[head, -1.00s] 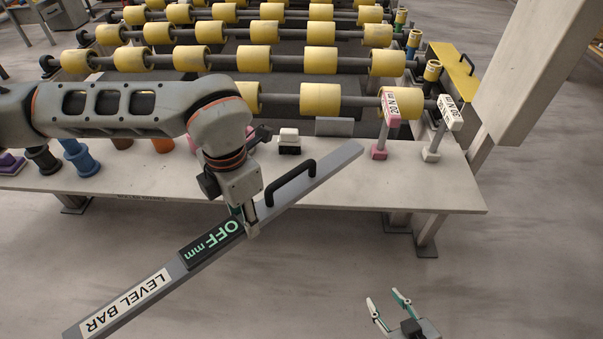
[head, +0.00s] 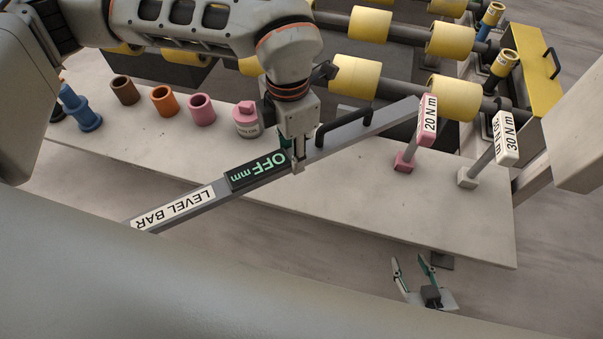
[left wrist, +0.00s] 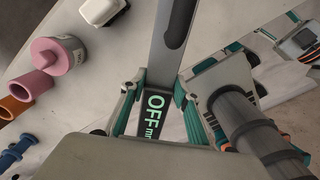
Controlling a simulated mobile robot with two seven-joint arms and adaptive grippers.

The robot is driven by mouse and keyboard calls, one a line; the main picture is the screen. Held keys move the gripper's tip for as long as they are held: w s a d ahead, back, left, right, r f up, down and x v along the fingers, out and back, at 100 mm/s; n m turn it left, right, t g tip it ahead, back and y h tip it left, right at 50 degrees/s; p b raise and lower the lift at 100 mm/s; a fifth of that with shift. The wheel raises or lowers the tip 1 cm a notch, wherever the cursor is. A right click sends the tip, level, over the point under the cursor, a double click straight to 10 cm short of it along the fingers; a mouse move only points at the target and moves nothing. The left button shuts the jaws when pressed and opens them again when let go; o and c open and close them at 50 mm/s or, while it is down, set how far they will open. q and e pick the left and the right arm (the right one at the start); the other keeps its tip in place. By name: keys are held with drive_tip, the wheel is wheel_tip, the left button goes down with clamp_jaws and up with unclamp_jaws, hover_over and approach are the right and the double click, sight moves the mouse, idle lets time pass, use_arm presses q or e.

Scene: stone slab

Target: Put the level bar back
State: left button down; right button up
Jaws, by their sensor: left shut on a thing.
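The level bar (head: 235,183) is a long grey bar with a white label, a dark display reading "OFF mm" and a black handle (head: 343,125). My left gripper (head: 298,165) is shut on it near its middle, beside the display. The bar slants across the white bench top, its right end close to the pink 20 N m tool (head: 428,120). I cannot tell if it touches the bench. In the left wrist view the bar (left wrist: 170,50) runs up between the fingers. My right gripper (head: 418,285) is open and empty, low beyond the bench's front edge.
The white bench (head: 350,205) holds a white-headed 30 N m tool (head: 505,138), a pink pot (head: 246,122), and several coloured sleeves, including an orange one (head: 164,100). Yellow rollers (head: 360,80) stand behind. A yellow plate with a handle (head: 538,70) is at the right.

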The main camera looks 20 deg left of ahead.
use_arm(q)
hover_over(293, 186)
wheel_tip(293, 186, down, 6)
drive_tip(key=shift+s+r, duration=0.1)
drive_tip(key=shift+f+b, duration=0.3)
drive_tip(key=shift+f, duration=1.65)
drive_tip(key=shift+f, duration=0.1)
drive_tip(key=c, duration=1.5)
unclamp_jaws()
drive_tip(key=shift+f, duration=0.1)
